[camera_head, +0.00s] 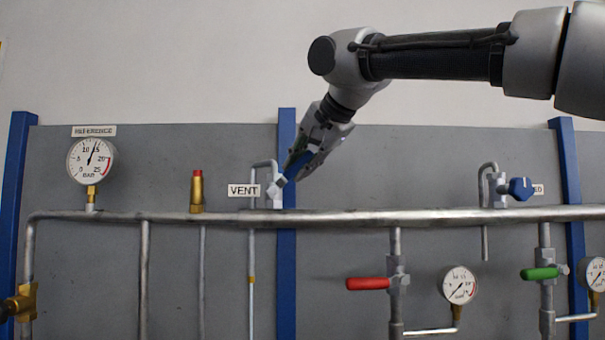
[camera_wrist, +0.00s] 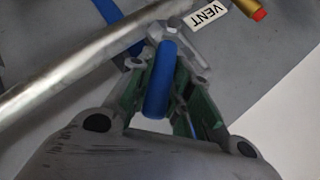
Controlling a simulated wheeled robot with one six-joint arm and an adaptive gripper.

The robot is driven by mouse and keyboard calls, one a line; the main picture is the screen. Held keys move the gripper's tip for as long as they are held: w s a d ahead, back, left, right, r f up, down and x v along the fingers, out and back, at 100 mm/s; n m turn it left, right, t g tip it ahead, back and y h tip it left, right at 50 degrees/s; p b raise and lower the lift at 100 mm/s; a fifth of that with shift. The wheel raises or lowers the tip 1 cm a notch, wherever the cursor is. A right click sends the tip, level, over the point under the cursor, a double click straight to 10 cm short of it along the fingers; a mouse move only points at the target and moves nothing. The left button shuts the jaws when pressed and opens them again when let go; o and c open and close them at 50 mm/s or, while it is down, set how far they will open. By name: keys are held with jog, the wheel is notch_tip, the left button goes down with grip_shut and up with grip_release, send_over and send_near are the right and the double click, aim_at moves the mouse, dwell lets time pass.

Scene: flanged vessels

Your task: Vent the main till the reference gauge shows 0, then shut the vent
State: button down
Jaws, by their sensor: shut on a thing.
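The vent valve's blue handle (camera_wrist: 160,82) sits between the green-padded fingers of my gripper (camera_wrist: 162,92) in the wrist view. My gripper (camera_head: 303,158) is shut on it and comes down from the upper right in the head view. The fingers largely hide the handle there. The VENT label (camera_head: 243,190) is just left of the valve body (camera_head: 275,196), on top of the main pipe (camera_head: 340,217). The reference gauge (camera_head: 91,160) is at the upper left, its needle pointing up and slightly right, between 10 and 15 bar.
A brass fitting with a red top (camera_head: 197,190) stands left of the vent. A second blue handle (camera_head: 520,188) is at the right, its label partly hidden. Red (camera_head: 368,284) and green (camera_head: 540,273) handles and two small gauges (camera_head: 459,285) are below the main pipe.

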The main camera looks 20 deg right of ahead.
jog(key=a+r+n+h, duration=0.1)
jog(key=w+a+r+n+g+h, duration=0.1)
jog(key=h, duration=0.1)
jog(key=shift+a+g, duration=0.3)
jog(key=shift+a, duration=0.1)
jog(key=shift+w+a+r+n+g+h, duration=0.1)
jog(key=shift+w+a+n+g+h, duration=0.1)
jog(key=shift+a+n+h, duration=0.3)
jog(key=shift+w+a+r+n+g+h, duration=0.1)
jog(key=shift+a+n+g+h, duration=0.1)
jog(key=shift+a+h, duration=0.45)
jog(key=shift+w+a+r+n+g+h, duration=0.1)
jog(key=shift+a+n+g+h, duration=0.2)
jog(key=shift+h, duration=0.45)
jog(key=shift+a+f, duration=0.1)
jog(key=c, duration=1.4)
grip_release()
jog(key=shift+o, duration=0.5)
